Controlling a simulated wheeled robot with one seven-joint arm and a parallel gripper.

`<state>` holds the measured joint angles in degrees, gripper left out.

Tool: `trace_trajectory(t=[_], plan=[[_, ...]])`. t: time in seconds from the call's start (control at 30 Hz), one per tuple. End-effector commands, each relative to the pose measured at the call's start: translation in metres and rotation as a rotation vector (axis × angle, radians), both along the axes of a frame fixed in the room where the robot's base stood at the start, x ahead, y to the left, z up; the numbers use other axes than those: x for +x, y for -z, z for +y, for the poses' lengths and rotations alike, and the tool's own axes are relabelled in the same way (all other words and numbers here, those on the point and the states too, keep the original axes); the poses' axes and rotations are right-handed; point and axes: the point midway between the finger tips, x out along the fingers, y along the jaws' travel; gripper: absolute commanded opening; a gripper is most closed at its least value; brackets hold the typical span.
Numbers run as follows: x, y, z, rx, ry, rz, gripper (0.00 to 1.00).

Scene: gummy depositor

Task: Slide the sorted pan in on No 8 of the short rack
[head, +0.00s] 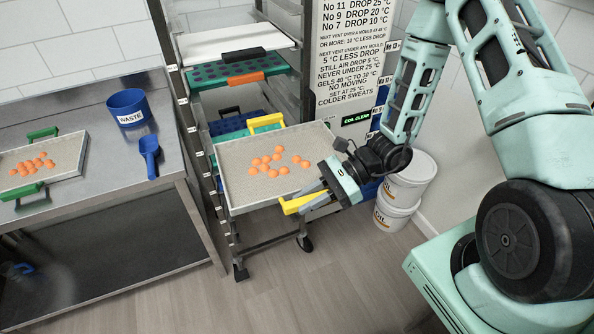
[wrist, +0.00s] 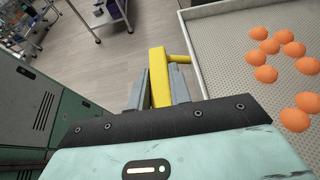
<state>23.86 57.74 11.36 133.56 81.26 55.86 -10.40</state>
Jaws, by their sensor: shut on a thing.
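The pan (head: 236,151) with yellow handles holds several orange gummies (head: 278,162) on its pale perforated floor. It is level at the front of the short rack (head: 218,192), partly overlapping the rack in the head view; I cannot tell whether its far edge rests on runners. My gripper (head: 312,198) is shut on the pan's near yellow handle (head: 292,205). In the wrist view the fingers (wrist: 160,90) close around the yellow handle (wrist: 158,72), with the pan (wrist: 207,40) to the right. The No 8 label is not readable.
At left, a steel table (head: 92,100) carries another pan with green handles (head: 66,153), a blue waste tub (head: 128,106) and a blue scoop (head: 149,150). The rack holds other trays (head: 238,71) above and below. White buckets (head: 410,178) stand right of the rack.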

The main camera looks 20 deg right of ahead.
Motion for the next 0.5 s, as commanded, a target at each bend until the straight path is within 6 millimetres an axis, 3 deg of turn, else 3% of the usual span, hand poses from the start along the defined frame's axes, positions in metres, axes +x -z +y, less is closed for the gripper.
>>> trace_trajectory(t=[0.5], plan=[[-0.0079,-0.0035,-0.0003,0.001,-0.059,-0.002,0.0]])
